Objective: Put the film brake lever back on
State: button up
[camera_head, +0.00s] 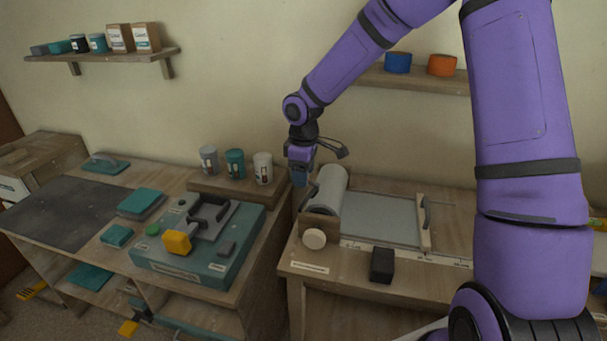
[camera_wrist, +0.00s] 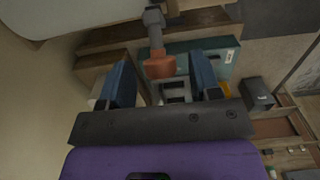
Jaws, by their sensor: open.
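My gripper (camera_head: 299,181) hangs just left of the white film roll (camera_head: 328,189), with its blue fingers pointing down. In the wrist view my gripper (camera_wrist: 161,85) is open, with a finger on each side. A grey stem with a red-brown end (camera_wrist: 159,66), which looks like the brake lever, shows between and beyond the fingers. I see no finger closed on it. Whether it is seated on its mount I cannot tell. In the head view I cannot make it out clearly beside my gripper. The roll's pale edge (camera_wrist: 70,12) shows at the top left of the wrist view.
A teal machine (camera_head: 245,243) with a yellow-ended handle stands on the left bench. Several cups (camera_head: 235,163) stand on a raised wooden ledge behind it. A black block (camera_head: 382,265) sits at the right bench's front. A grey sheet (camera_head: 383,222) lies right of the roll.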

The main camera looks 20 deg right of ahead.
jog(key=shift+f, duration=0.3)
grip_shut()
